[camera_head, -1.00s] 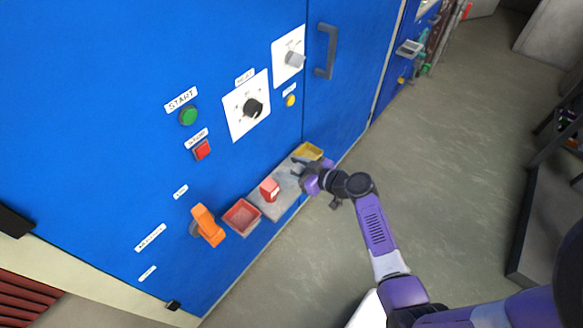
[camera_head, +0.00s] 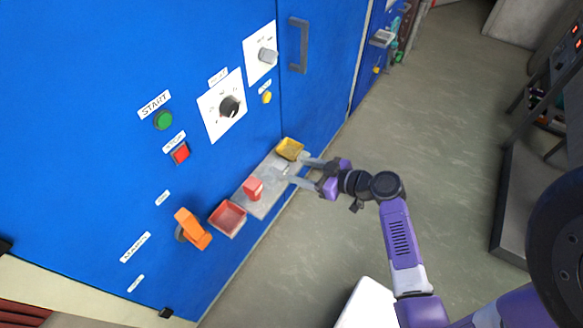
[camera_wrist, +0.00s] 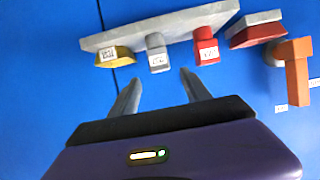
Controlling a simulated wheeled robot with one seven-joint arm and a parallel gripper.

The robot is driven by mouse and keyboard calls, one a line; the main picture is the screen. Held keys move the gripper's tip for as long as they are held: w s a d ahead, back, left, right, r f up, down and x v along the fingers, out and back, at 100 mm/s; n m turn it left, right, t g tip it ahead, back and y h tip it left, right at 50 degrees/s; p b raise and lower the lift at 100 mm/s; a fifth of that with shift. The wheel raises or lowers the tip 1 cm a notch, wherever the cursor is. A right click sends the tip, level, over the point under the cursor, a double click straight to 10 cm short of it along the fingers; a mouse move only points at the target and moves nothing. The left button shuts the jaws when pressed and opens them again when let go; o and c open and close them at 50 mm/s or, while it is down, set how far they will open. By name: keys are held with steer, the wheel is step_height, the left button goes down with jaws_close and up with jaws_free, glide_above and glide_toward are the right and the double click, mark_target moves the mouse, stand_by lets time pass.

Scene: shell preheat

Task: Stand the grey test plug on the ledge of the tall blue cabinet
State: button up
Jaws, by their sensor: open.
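The grey test plug (camera_wrist: 157,53), with a small white label, stands on the grey ledge (camera_head: 262,207) of the blue cabinet (camera_head: 85,110). In the wrist view it is on the ledge (camera_wrist: 180,22) between the yellow tray and the red plug. In the head view it is hard to make out against the ledge. My gripper (camera_head: 294,171) is open at the ledge's right end. In the wrist view my gripper (camera_wrist: 160,90) has its two fingers spread, pointing toward the grey plug, with nothing between them. The plug shows just beyond the tips, apart from them.
The red plug (camera_head: 253,188) stands left of the grey one in the head view. An orange handle (camera_head: 192,229) sticks out farther left. The floor (camera_head: 440,130) to the right is open.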

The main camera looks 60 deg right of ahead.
steer(key=s+a+f+m+g+h, duration=0.2)
steer(key=s+a+g+h, duration=0.1)
steer(key=s+a, duration=1.05)
steer(key=s+a+r+t+y, duration=0.1)
steer(key=s+a+r, duration=0.3)
steer(key=r, duration=0.5)
steer(key=s+a+r+n+t+y, duration=0.1)
steer(key=s+a+r+t, duration=0.2)
steer(key=r, duration=0.6)
steer(key=s+a, duration=0.1)
steer(key=a, duration=0.1)
steer(key=shift+a+r+n+y, duration=0.2)
steer(key=shift+a+n+y, duration=0.1)
steer(key=shift+a, duration=0.1)
step_height(320, 180, up, 2)
steer(key=shift+r+p, duration=0.1)
steer(key=shift+p, duration=1)
